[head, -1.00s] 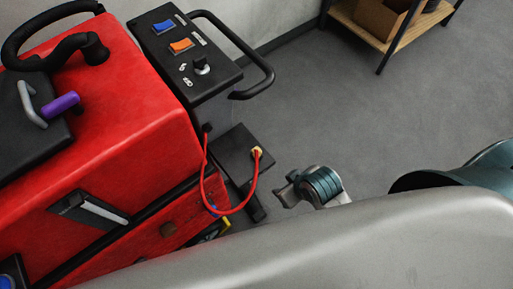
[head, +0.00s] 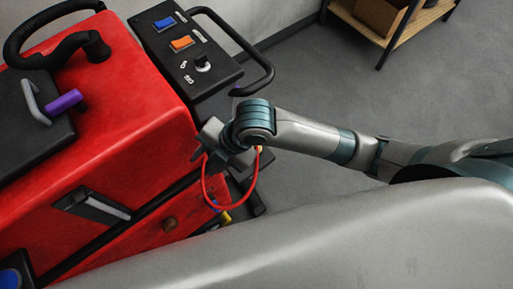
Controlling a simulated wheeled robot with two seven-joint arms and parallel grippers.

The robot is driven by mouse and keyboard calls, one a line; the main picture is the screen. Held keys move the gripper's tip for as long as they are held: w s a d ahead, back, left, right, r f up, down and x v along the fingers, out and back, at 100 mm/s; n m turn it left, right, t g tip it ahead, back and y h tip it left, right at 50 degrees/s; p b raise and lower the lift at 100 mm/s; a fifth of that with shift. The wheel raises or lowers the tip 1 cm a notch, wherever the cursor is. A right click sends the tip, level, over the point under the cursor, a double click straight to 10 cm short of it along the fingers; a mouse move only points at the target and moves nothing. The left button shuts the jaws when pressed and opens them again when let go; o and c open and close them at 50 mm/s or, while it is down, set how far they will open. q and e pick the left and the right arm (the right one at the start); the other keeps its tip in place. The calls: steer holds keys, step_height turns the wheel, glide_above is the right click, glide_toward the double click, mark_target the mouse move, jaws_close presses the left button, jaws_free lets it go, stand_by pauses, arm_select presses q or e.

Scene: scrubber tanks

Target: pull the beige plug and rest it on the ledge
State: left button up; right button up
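The beige plug (head: 259,148) shows only as a small bit beside my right wrist; the rest is hidden behind it. A red cable (head: 252,186) loops down from the plug and back up toward the red machine. The black ledge (head: 240,187) on the machine's side is mostly covered by my gripper and wrist. My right gripper (head: 207,150) is over the ledge, close to the machine's side, with its fingers left of the plug and overlapping the cable. I cannot tell whether it touches either, nor how far its fingers are apart. My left gripper is not in view.
The red scrubber (head: 130,120) fills the left. Its black control panel (head: 185,50) and curved handle bar (head: 265,70) stand just above my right gripper. A purple-handled lever (head: 64,101) is on top. A wooden shelf (head: 395,42) stands far off; the grey floor between is clear.

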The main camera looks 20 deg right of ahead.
steer(key=w+d+n+h, duration=0.1)
steer(key=d+n+h, duration=0.1)
steer(key=d+n, duration=0.2)
steer(key=w+d+n+g+h, duration=0.1)
steer(key=w+d+n, duration=0.1)
steer(key=d+n, duration=0.2)
steer(key=w+d+f+n+h, duration=0.1)
steer(key=d+n+h, duration=0.1)
steer(key=d+n, duration=0.2)
steer(key=shift+w+d+n+g+h, duration=0.15)
steer(key=shift+d+g, duration=0.05)
steer(key=shift+d, duration=0.25)
steer(key=shift+w+d+n+g+h, duration=0.1)
steer(key=shift+d+n+g+h, duration=0.1)
steer(key=shift+d, duration=0.2)
steer(key=shift+w+d, duration=0.15)
steer(key=shift+d, duration=0.5)
steer(key=shift+f, duration=0.15)
step_height(320, 180, down, 6)
steer(key=b, duration=0.5)
steer(key=shift+r+b, duration=0.2)
steer(key=shift+b, duration=0.15)
steer(key=shift+f, duration=0.3)
steer(key=shift+f+b, duration=0.35)
steer(key=shift+f, duration=0.9)
